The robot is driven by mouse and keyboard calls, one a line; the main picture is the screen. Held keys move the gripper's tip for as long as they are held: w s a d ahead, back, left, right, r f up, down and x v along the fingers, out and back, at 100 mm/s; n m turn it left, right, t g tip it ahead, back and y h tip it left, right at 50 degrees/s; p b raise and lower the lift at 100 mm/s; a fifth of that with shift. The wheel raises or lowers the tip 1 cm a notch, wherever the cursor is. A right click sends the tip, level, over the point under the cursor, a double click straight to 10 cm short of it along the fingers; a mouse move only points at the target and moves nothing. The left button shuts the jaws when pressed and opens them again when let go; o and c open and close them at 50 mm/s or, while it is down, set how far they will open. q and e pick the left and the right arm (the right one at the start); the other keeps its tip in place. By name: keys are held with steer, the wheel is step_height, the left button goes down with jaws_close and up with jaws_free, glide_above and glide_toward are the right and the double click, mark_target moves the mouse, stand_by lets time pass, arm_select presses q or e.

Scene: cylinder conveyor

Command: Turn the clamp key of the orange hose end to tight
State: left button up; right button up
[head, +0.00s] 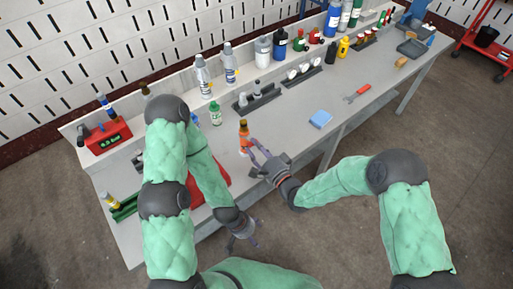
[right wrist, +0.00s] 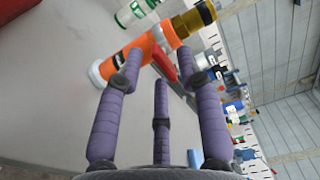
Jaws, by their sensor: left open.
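The orange hose end (head: 243,136) stands on the bench near its front edge. In the right wrist view the orange hose end (right wrist: 124,60) has a brass-coloured top (right wrist: 194,18) and a pale ring at its base. Its red clamp key (right wrist: 164,64) sticks out on the side facing my right gripper. My right gripper (right wrist: 159,62) is open, with its purple fingers spread towards the hose end and key. Contact cannot be told. My left gripper (head: 244,235) is open and empty, low in front of the bench, away from the hose end.
A green-labelled bottle (head: 215,113) stands behind the hose end, left of a dark holder (head: 258,101). A blue sponge (head: 320,119) and a red-handled wrench (head: 357,93) lie to the right. A red tray (head: 220,180) is partly hidden by my left arm.

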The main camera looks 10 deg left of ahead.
steer(key=v, duration=1.2)
stand_by(0.6)
